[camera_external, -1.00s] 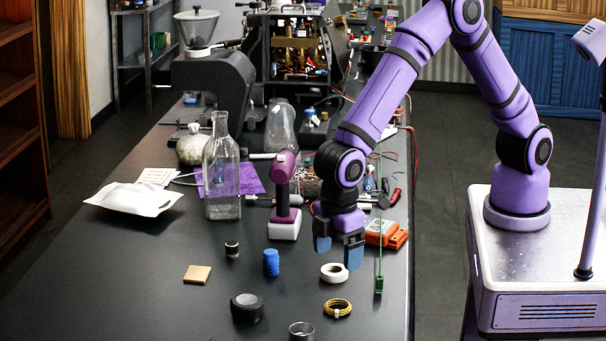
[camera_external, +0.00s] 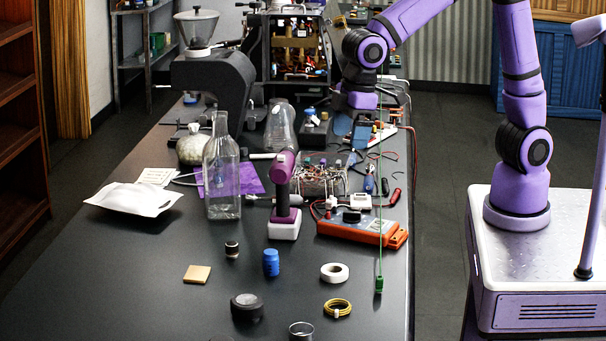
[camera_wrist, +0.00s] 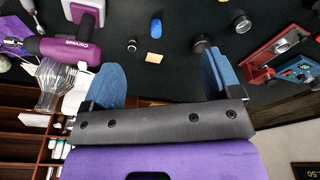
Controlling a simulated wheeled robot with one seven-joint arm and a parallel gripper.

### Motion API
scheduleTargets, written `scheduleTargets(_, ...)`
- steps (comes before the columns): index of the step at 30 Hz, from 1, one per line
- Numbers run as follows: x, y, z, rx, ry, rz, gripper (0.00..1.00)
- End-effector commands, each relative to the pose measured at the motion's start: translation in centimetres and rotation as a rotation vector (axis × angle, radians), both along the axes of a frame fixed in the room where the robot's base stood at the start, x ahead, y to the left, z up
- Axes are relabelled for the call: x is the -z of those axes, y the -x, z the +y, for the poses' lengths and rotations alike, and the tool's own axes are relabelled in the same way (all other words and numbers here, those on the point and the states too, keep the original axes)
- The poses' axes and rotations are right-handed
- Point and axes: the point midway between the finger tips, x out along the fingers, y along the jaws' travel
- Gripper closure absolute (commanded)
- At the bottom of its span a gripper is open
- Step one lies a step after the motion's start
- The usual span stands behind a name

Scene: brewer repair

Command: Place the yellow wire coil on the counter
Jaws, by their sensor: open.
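The yellow wire coil (camera_external: 338,307) lies flat on the dark counter (camera_external: 150,290) near its front right in the external view. Nothing touches it. My gripper (camera_external: 352,128) is far behind it, above the back part of the counter near the open machine. In the wrist view my gripper (camera_wrist: 160,78) shows two blue fingers spread wide apart with nothing between them. A small yellow sliver shows at the top edge of the wrist view, too cut off to identify.
A white tape ring (camera_external: 334,272), a blue bottle (camera_external: 271,263) and a black roll (camera_external: 246,307) stand near the coil. An orange case (camera_external: 363,230), a purple drill (camera_external: 284,190) and a glass bottle (camera_external: 221,175) are farther back. The counter's front left is clear.

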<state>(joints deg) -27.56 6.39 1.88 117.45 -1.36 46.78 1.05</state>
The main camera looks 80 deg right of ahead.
Motion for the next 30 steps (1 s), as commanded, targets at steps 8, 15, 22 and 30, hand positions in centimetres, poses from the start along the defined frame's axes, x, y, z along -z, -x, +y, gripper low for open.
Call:
scheduleTargets(8, -5.9, 5.2, -10.0, 0.159, -0.039, -0.087, 0.16)
scheduleTargets(15, -8.3, 11.5, -16.7, 0.293, -0.064, -0.162, 0.16)
scheduleTargets(22, -8.7, 17.9, -21.3, 0.413, -0.081, -0.233, 0.16)
scheduleTargets(30, -8.0, 22.3, -23.4, 0.496, -0.09, -0.283, 0.16)
